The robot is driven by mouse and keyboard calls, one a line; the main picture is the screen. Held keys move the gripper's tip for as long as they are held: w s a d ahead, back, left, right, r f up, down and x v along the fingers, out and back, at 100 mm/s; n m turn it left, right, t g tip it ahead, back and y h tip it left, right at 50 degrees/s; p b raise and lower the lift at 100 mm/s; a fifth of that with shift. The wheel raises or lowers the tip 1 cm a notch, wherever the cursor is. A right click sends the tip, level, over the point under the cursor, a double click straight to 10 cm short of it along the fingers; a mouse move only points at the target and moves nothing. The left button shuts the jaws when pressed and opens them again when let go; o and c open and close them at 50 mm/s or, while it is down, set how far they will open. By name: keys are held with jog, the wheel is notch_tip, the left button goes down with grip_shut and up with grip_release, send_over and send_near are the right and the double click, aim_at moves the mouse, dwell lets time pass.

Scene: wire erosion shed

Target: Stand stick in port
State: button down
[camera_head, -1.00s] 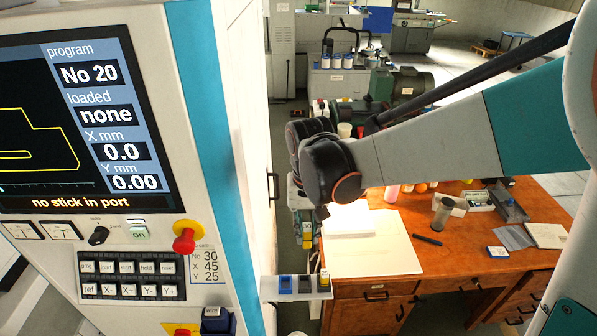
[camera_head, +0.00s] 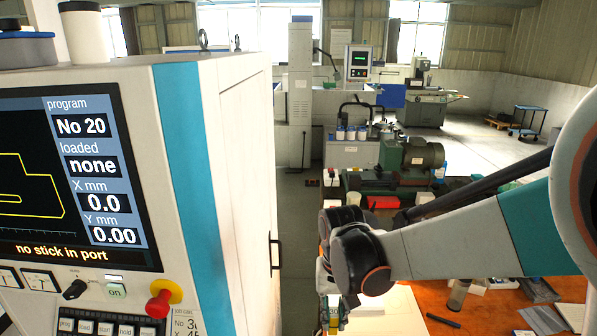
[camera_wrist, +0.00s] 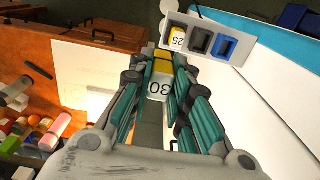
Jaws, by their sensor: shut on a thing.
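My gripper (camera_wrist: 161,72) is shut on a yellow and white stick marked 30 (camera_wrist: 160,86). In the head view the stick (camera_head: 333,311) shows low in the frame, below my wrist. A rack (camera_wrist: 208,37) near the top of the wrist view holds a yellow stick marked 25 (camera_wrist: 177,39), a dark grey piece (camera_wrist: 200,41) and a blue piece (camera_wrist: 224,47). The held stick is apart from the rack in the picture. The machine screen (camera_head: 75,180) reads "no stick in port", program No 20, loaded none. I cannot make out the port in the current views.
The machine cabinet (camera_head: 235,190) fills the left, with a red knob (camera_head: 163,298) and a door handle (camera_head: 275,252). An orange-brown desk (camera_head: 490,312) with paper (camera_head: 390,318), a black pen (camera_head: 443,320) and loose items lies lower right. Bottles (camera_wrist: 58,130) show at left in the wrist view.

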jog(key=w+d+f+b, duration=0.1)
jog(key=d+f+b, duration=0.3)
jog(key=f, duration=0.6)
jog(key=w+d+f+b, duration=0.1)
jog(key=d+f+b, duration=0.3)
jog(key=f+b, duration=0.5)
jog(key=w+d+f+b, duration=0.1)
jog(key=d+f+b, duration=0.3)
jog(key=f+b, duration=0.3)
notch_tip(320, 180, down, 4)
jog(key=shift+w+f, duration=0.1)
jog(key=shift+w, duration=0.05)
